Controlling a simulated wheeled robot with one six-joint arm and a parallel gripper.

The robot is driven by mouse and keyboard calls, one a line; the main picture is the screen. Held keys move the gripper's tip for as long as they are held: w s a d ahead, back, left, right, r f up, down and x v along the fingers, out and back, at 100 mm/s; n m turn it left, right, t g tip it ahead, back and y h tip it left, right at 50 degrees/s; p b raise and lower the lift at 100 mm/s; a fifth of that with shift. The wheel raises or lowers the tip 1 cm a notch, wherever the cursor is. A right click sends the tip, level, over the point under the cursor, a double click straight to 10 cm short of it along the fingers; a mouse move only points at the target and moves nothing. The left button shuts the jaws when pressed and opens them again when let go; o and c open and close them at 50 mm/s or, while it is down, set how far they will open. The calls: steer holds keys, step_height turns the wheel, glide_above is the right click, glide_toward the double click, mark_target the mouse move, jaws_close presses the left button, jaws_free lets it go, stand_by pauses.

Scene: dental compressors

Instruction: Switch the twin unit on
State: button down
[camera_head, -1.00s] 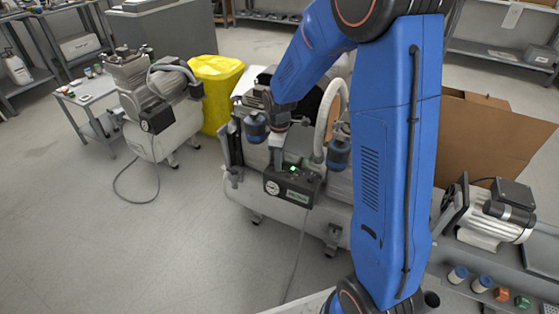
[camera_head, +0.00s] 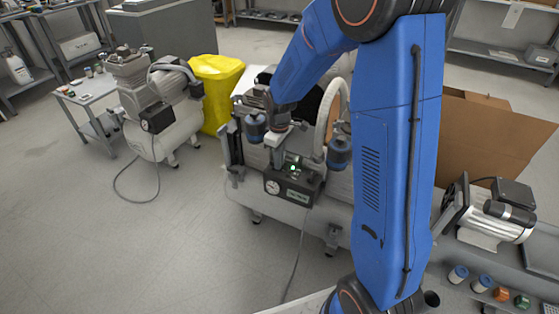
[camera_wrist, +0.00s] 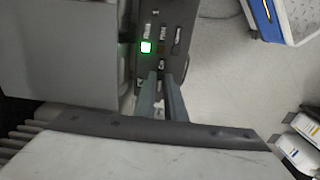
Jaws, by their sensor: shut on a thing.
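The twin unit is the large compressor with a white tank (camera_head: 262,204) and two blue canisters, in the middle of the head view and partly hidden behind my arm. Its dark control box (camera_head: 290,187) has a round gauge on the front and a lit green lamp on top. In the wrist view the top of the control box (camera_wrist: 172,20) shows the green lamp (camera_wrist: 146,47) glowing beside small labelled controls. My gripper (camera_wrist: 163,78) has its two narrow fingers close together at the box top, shut on a small switch that the fingertips mostly hide.
A smaller compressor (camera_head: 160,110) stands at the left, with a yellow bin (camera_head: 215,90) behind it. A cardboard box (camera_head: 490,140) and a motor (camera_head: 490,215) are at the right. Open floor lies at the front left.

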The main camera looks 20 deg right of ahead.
steer(key=c, duration=1.8)
jaws_free()
step_height(320, 180, up, 17)
steer(key=shift+r, duration=0.2)
steer(key=s+d+r+m+t, duration=0.1)
steer(key=s+d+r+m, duration=0.15)
steer(key=s, duration=0.55)
steer(key=s+d+r+m+t, duration=0.15)
steer(key=s+r, duration=0.25)
steer(key=s, duration=0.4)
steer(key=s+m, duration=0.1)
steer(key=s, duration=0.4)
steer(key=s+d+f+m+t, duration=0.1)
steer(key=s+m, duration=0.1)
steer(key=s, duration=0.3)
steer(key=s+f+m+t, duration=0.1)
steer(key=s, duration=0.4)
steer(key=shift+s+d+f+m, duration=0.15)
steer(key=shift+s+f+m, duration=0.05)
steer(key=shift+s+m, duration=0.2)
